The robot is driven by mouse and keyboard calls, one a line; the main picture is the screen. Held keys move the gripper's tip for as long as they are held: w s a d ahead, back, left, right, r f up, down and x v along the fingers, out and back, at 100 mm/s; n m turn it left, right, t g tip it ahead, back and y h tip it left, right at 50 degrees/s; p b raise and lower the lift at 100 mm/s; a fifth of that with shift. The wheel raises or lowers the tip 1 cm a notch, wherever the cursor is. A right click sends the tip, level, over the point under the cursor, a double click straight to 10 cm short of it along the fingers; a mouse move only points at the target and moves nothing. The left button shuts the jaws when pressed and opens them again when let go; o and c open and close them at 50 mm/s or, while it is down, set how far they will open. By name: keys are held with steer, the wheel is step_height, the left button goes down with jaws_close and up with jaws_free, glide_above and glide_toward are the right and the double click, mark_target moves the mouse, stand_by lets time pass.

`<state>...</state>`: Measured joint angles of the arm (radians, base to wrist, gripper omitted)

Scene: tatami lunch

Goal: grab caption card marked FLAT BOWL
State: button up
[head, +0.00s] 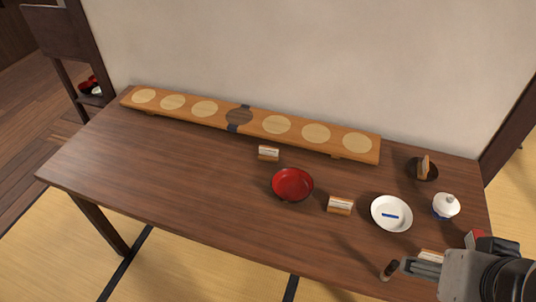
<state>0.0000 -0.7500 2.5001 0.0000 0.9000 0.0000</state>
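Three small caption cards in wooden holders stand on the table. One card (268,153) is behind the red bowl, one card (340,205) is between the red bowl and the white plate, and one card (431,256) is at the front right, partly hidden by my gripper. Their print is too small to read, so I cannot tell which says FLAT BOWL. My gripper (408,266) comes in from the lower right corner, low over the table's right front, close to the third card. Its finger opening does not show clearly.
A red bowl (292,184), a white plate (391,227) with a blue mark, a lidded white pot (446,205) and a dark dish (416,174) holding a wooden piece stand on the table (150,165). A brown peg-like object (389,271) is beside my gripper. A long wooden board (180,116) lies along the back.

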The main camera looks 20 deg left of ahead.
steer(key=shift+w, duration=0.1)
stand_by(0.3)
steer(key=w+a+r+n+t+y, duration=0.1)
steer(key=w+a+r+y, duration=0.1)
steer(key=w+a, duration=0.55)
steer(key=w+a+r+n+t+y, duration=0.1)
steer(key=w+a, duration=0.3)
steer(key=w, duration=0.7)
steer(key=w+a+f+t+y, duration=0.1)
steer(key=w+a+f, duration=0.1)
steer(key=w+a, duration=0.55)
steer(key=w+a+f+t, duration=0.1)
steer(key=w+a+f, duration=0.2)
steer(key=w+a, duration=0.4)
steer(key=w+a+f+t, duration=0.2)
steer(key=w+a+f, duration=0.6)
steer(key=a+f, duration=0.35)
steer(key=a+f+h, duration=0.1)
steer(key=f, duration=0.4)
steer(key=a+f+t, duration=0.1)
steer(key=a+f, duration=0.1)
steer(key=f, duration=0.3)
steer(key=s+a+f+m+h, duration=0.1)
steer(key=a+f, duration=0.1)
steer(key=f, duration=0.3)
steer(key=shift+s+f+t+h, duration=0.1)
steer(key=shift+f+t+h, duration=0.2)
steer(key=shift+t, duration=0.1)
steer(key=shift+s+f, duration=0.15)
steer(key=shift+f, duration=0.35)
